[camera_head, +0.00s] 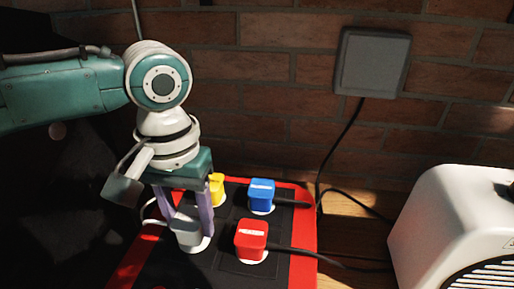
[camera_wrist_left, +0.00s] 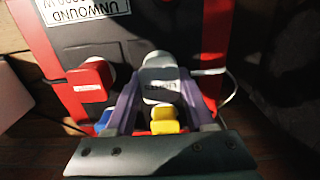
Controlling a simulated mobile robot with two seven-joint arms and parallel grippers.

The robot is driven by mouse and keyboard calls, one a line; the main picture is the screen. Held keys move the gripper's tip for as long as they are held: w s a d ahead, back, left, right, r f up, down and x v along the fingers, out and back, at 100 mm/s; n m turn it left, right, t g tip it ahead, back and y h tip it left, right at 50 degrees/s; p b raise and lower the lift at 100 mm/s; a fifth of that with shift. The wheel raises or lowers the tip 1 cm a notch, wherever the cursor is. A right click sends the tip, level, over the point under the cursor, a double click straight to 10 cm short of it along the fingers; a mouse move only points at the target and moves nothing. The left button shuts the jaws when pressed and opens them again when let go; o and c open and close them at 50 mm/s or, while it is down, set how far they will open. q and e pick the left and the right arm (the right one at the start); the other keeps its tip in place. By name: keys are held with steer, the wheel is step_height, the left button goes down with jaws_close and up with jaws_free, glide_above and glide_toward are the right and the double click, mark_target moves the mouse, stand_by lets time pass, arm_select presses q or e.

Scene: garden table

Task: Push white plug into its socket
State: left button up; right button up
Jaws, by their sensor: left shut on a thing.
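The white plug (camera_head: 187,231) is between the two purple fingers of my left gripper (camera_head: 191,226), which are shut on it. It also shows in the left wrist view (camera_wrist_left: 160,84), with a label on its face and the fingers on both sides. A round white socket (camera_head: 201,245) shows at the plug's base on the red and black power board (camera_head: 308,225). The plug is at the socket, but I cannot tell how deep it sits. My right gripper is not in view.
A yellow plug (camera_head: 216,189), a blue plug (camera_head: 261,193) and a red plug (camera_head: 251,238) stand close by in the board. Black cables run right. A white appliance (camera_head: 440,215) stands at the right, and a grey wall box (camera_head: 371,62) hangs on the brick wall.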

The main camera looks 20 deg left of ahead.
mark_target(189, 218)
arm_select(q)
steer(key=shift+f, duration=0.6)
stand_by(0.5)
steer(key=o, duration=1.3)
steer(key=shift+o, duration=0.2)
step_height(189, 218, up, 10)
steer(key=shift+f+p, duration=0.1)
steer(key=shift+p, duration=0.95)
